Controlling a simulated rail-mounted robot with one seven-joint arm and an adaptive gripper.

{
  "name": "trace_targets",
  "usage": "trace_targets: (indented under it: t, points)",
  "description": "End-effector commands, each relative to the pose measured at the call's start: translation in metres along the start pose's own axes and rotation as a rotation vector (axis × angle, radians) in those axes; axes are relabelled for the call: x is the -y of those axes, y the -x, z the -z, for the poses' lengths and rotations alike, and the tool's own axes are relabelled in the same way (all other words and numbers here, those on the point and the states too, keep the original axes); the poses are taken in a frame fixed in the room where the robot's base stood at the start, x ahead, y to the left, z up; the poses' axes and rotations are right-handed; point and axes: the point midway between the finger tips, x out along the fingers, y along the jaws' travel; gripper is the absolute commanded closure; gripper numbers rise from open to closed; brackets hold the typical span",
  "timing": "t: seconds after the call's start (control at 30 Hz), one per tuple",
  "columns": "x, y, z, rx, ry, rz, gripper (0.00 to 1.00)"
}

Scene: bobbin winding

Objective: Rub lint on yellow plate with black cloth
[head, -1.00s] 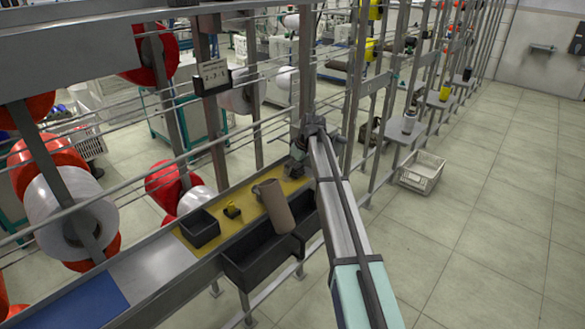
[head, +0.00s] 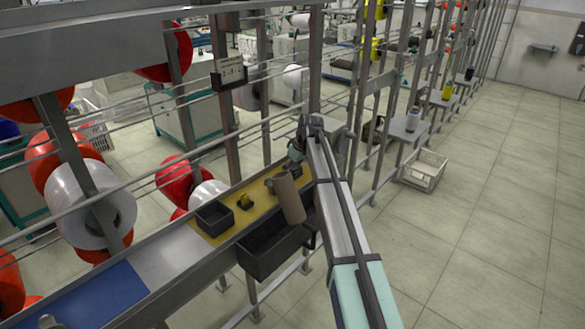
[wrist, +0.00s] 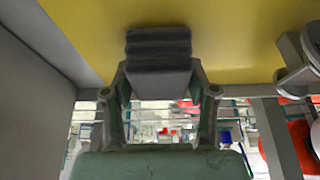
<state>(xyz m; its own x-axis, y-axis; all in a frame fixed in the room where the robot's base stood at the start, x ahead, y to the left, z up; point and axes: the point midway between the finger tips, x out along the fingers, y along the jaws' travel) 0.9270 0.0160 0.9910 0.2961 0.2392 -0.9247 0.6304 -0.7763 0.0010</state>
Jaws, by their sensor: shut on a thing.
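The yellow plate (head: 222,232) is a long strip set in the rail shelf, and it fills the upper part of the wrist view (wrist: 230,35). My gripper (head: 296,158) is at the far right end of the plate, by a grey post. In the wrist view my gripper (wrist: 158,82) is shut on the black cloth (wrist: 158,48), a dark, folded pad. The cloth lies over or against the yellow surface; I cannot tell whether it touches. I cannot make out any lint in either view.
A black bin (head: 268,254) hangs in front. A blue plate (head: 95,302) lies to the left. Grey posts and wires rise behind. A white crate (head: 423,171) sits on the floor.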

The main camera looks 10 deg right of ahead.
Motion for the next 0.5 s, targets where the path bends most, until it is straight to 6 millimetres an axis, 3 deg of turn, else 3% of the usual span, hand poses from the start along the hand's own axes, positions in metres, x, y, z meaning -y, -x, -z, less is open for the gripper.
trace_targets:
  t: [0.03, 0.5]
  points:
    - [-0.001, 0.017, 0.008, -0.003, 0.001, -0.002, 0.7]
    - [0.0, 0.055, 0.024, -0.001, 0.001, -0.001, 0.7]
